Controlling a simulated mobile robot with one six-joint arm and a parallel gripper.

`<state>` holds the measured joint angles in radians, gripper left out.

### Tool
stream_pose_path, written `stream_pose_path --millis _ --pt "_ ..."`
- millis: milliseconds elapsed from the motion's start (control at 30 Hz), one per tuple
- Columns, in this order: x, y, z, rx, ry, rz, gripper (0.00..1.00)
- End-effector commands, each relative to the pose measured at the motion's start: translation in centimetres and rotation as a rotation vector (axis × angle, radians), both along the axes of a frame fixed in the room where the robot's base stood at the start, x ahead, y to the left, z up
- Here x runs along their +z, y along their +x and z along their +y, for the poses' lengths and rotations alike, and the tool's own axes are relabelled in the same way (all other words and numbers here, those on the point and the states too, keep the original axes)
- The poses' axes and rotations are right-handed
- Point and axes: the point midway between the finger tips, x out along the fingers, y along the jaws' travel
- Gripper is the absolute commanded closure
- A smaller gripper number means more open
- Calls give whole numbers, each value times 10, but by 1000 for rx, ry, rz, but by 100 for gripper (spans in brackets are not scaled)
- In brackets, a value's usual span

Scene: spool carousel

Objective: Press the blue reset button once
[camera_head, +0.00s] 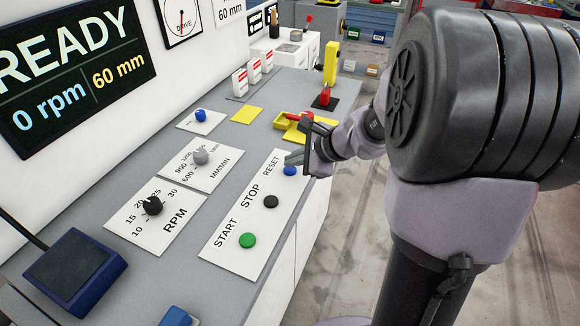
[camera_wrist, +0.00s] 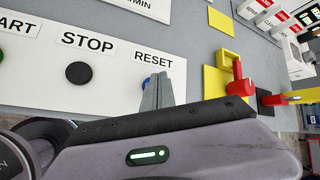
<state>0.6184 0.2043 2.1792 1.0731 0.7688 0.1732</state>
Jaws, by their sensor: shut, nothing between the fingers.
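The blue reset button (camera_head: 290,170) sits on the white panel beside the RESET label, at the panel's far end. In the wrist view the button (camera_wrist: 147,83) is mostly hidden behind my fingers, with a blue edge showing. My gripper (camera_head: 291,160) is shut and empty, its fingertips right at the button. In the wrist view the fingertips (camera_wrist: 158,90) overlap the button. I cannot tell whether they touch it or hover just above it.
The black stop button (camera_head: 270,201) and green start button (camera_head: 247,240) share the panel. A yellow tray with a red-handled item (camera_head: 290,122) and a red knob (camera_head: 325,97) stand beyond my gripper. The display (camera_head: 75,65) reads READY, 0 rpm, 60 mm.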

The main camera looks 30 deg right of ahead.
Motion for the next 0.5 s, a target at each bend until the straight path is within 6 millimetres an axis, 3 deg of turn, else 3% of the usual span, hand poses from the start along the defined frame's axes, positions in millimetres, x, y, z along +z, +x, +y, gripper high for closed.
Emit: stream_pose_path --millis 500 --pt "14 0 0 -1 0 -1 100"
